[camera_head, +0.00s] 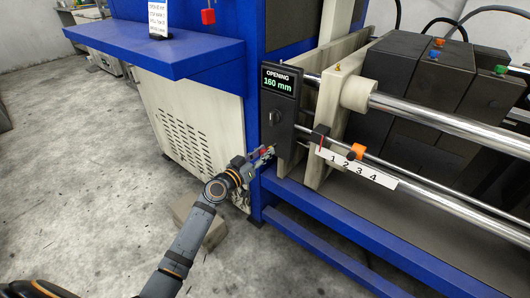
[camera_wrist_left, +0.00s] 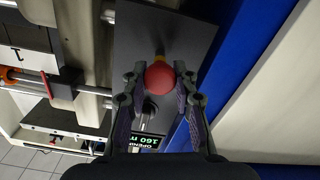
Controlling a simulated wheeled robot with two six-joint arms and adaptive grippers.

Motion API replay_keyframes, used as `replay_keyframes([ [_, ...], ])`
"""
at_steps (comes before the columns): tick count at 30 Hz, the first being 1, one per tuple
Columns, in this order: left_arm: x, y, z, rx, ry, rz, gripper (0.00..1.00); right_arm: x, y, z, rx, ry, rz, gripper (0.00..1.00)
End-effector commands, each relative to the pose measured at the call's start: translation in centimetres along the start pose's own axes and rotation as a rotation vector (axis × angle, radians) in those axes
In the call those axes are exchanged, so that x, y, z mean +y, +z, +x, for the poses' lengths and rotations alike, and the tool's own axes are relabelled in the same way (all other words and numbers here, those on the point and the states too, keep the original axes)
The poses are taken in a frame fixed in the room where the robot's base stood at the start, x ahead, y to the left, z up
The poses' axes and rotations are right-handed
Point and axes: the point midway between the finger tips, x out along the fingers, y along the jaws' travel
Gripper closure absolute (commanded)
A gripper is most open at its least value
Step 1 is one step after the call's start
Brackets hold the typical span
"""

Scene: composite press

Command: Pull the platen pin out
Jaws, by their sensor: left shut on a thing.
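The platen pin shows in the left wrist view as a round red knob (camera_wrist_left: 159,79) with a brass-coloured collar behind it, against a dark plate (camera_wrist_left: 190,40). My left gripper (camera_head: 264,157) is at the lower part of the dark panel on the press in the head view. In the left wrist view its two fingers (camera_wrist_left: 159,76) are on either side of the red knob and shut on it. The pin's shaft is hidden behind the knob. My right gripper is in neither view.
The panel's display (camera_head: 279,81) reads "OPENING 160 mm". A blue frame beam (camera_head: 330,220) runs below. The grey floor at left is mostly clear.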

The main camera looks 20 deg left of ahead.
Motion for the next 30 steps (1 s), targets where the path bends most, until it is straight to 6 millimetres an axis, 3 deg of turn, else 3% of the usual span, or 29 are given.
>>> replay_keyframes([
  [1,0.0,0.1,0.0,-0.002,0.0,0.0,0.7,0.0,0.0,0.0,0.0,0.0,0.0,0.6],
  [6,0.0,0.1,0.0,-0.001,0.0,0.0,0.48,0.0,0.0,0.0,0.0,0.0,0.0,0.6],
  [17,-0.1,0.0,-0.6,-0.001,-0.001,0.002,0.48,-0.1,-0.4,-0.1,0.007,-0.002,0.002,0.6],
  [30,0.0,0.1,-10.4,-0.004,0.002,0.002,0.48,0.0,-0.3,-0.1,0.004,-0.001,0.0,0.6],
])
